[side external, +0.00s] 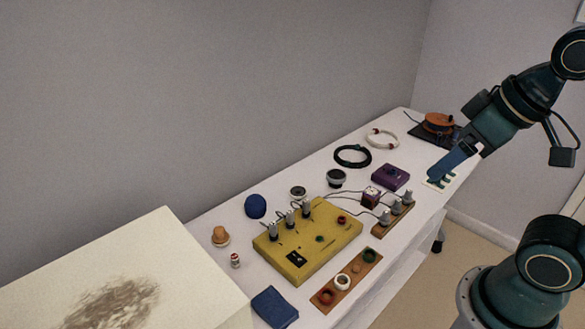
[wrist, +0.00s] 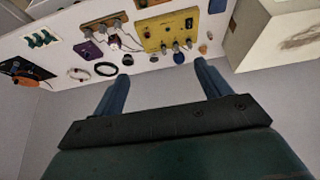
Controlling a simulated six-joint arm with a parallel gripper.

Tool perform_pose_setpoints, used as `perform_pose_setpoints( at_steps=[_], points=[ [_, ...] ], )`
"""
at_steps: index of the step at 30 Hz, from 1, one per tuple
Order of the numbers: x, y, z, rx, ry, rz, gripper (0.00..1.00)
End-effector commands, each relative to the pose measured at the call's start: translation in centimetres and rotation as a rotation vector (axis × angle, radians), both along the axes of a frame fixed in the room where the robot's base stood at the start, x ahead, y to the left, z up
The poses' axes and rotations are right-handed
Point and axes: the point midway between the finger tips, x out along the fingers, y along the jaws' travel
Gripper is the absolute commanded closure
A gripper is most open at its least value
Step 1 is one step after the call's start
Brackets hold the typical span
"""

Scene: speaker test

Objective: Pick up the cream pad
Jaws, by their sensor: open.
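A small pale cream pad (side external: 433,185) with green pieces on it lies on the white table near its right edge in the side view. In the wrist view the pad (wrist: 42,41) is at the upper left, clear of my fingers. My gripper (side external: 434,172) comes down from the upper right, its blue fingers partly overlapping the pad in the side picture. The height of the fingers over the table is hard to tell. In the wrist view my gripper (wrist: 160,82) has its two fingers wide apart, with nothing between them.
A purple box (side external: 391,177) sits left of the pad. A dark mat with an orange reel (side external: 439,122) is behind it. A yellow switch box (side external: 307,240), a black ring (side external: 353,156) and several small parts cover the table. A large cream block (side external: 200,270) stands at lower left.

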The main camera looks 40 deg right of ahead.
Motion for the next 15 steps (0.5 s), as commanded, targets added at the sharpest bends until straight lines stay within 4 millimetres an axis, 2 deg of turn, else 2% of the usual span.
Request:
perform_pose_setpoints(
  at_steps=[8, 15],
  points=[
    [0.1, 0.0, 0.1, 0.002, 0.0, -0.002, 0.24],
    [1.9, 0.5, 1.0, 0.042, 0.014, -0.048, 0.24]
  ],
)
